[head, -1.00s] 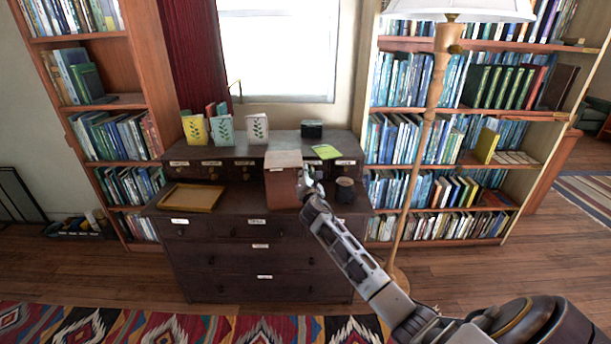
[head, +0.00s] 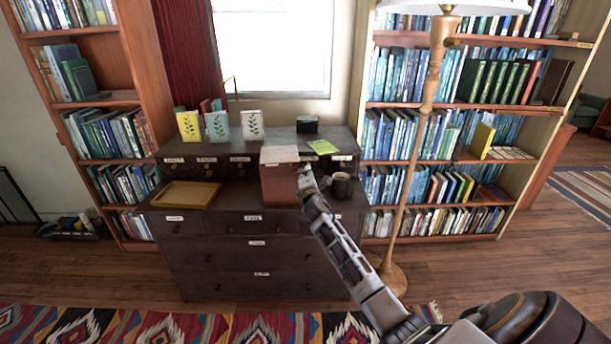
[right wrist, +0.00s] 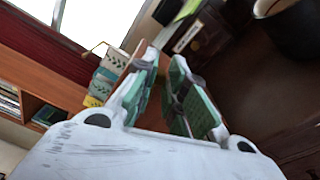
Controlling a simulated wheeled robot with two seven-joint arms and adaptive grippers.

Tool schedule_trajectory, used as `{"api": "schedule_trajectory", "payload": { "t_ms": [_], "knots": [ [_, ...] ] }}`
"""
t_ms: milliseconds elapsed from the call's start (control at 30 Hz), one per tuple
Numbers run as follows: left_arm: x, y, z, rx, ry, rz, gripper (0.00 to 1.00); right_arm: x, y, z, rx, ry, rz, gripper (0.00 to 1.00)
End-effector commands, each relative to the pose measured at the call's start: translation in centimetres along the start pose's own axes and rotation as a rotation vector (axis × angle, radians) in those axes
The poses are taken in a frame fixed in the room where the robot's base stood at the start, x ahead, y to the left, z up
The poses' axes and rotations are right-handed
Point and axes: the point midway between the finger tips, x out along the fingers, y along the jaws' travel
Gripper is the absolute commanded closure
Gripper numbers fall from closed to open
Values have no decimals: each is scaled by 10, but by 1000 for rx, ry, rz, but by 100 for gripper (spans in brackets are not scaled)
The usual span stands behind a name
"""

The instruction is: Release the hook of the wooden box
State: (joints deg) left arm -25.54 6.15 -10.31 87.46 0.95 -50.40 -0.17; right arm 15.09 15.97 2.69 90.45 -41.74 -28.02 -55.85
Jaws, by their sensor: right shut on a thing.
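The wooden box (head: 280,187) is reddish brown with a paler top. It stands on the dark dresser (head: 205,290), right of the middle of its top. My right gripper (head: 304,171) is at the box's right side, touching or almost touching it. In the right wrist view, the two green-padded fingers of my right gripper (right wrist: 165,92) are close together with a narrow gap. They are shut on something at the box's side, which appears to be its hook. The hook is too small and too hidden to make out. My left gripper is not in view.
A dark mug (head: 341,186) stands close to the right of my gripper. A yellow tray (head: 187,195) lies at the left. A green paper (head: 322,147) and several small upright books (head: 218,127) are on the raised back. A floor lamp (head: 409,180) stands right of the dresser.

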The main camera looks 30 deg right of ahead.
Motion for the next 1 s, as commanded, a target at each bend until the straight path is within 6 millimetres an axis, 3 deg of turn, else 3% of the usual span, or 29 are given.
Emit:
{"api": "schedule_trajectory", "payload": {
  "t_ms": [367, 400, 467, 1000],
  "knots": [
    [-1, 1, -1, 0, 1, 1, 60, 0, -2, 0, 7, 0, -4, 100],
    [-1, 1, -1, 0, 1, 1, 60, 0, -2, 0, 7, 0, -5, 83],
    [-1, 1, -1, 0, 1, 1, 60, 0, -2, 0, 7, 0, -4, 78],
    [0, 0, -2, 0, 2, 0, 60, -6, -1, 0, 6, 0, -2, 78]
  ]
}}
